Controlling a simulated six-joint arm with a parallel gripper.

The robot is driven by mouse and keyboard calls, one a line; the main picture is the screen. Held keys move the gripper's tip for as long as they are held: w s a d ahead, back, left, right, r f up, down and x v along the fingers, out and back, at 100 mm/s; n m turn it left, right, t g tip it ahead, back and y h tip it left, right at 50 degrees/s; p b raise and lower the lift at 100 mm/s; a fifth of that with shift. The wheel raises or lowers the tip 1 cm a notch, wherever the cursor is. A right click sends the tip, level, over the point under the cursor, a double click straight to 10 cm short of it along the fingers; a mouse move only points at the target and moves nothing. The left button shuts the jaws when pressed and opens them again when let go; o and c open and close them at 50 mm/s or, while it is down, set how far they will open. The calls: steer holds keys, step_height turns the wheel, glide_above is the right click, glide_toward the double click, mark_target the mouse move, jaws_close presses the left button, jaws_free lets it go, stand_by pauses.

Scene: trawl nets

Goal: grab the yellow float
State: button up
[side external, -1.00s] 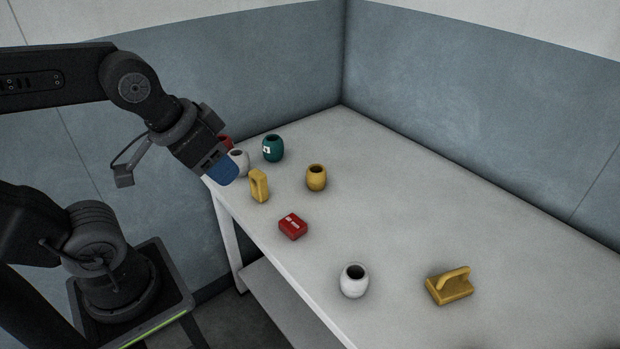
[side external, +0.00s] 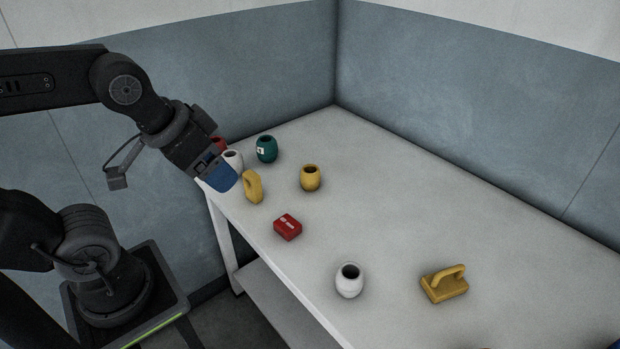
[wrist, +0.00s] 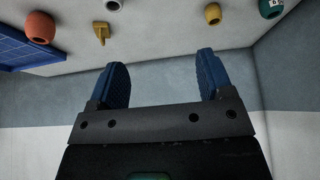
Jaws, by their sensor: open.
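The yellow float (side external: 310,179), a barrel shape with a dark hole on top, stands upright on the white table. In the wrist view it shows as an orange-yellow rounded shape (wrist: 212,14) at the top edge, beyond the fingers. My gripper (side external: 220,178) has blue fingers and is at the table's left end, to the left of the float and apart from it. In the wrist view my gripper (wrist: 162,78) is open, with nothing between its fingers.
A yellow handled piece (side external: 253,187) stands close to my fingers. White (side external: 232,160), red (side external: 217,144) and teal (side external: 266,149) rounded pieces are nearby. A red box (side external: 288,227), white float (side external: 349,280) and yellow handled block (side external: 445,285) lie farther along. The right rear is clear.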

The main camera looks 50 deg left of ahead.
steer(key=o, duration=0.3)
steer(key=n+g, duration=0.5)
steer(key=n, duration=1.3)
glide_above(310, 168)
step_height(310, 168, down, 17)
step_height(310, 168, down, 8)
steer(key=shift+w+d+f, duration=0.1)
steer(key=shift+d+f, duration=0.05)
steer(key=shift+f, duration=2.6)
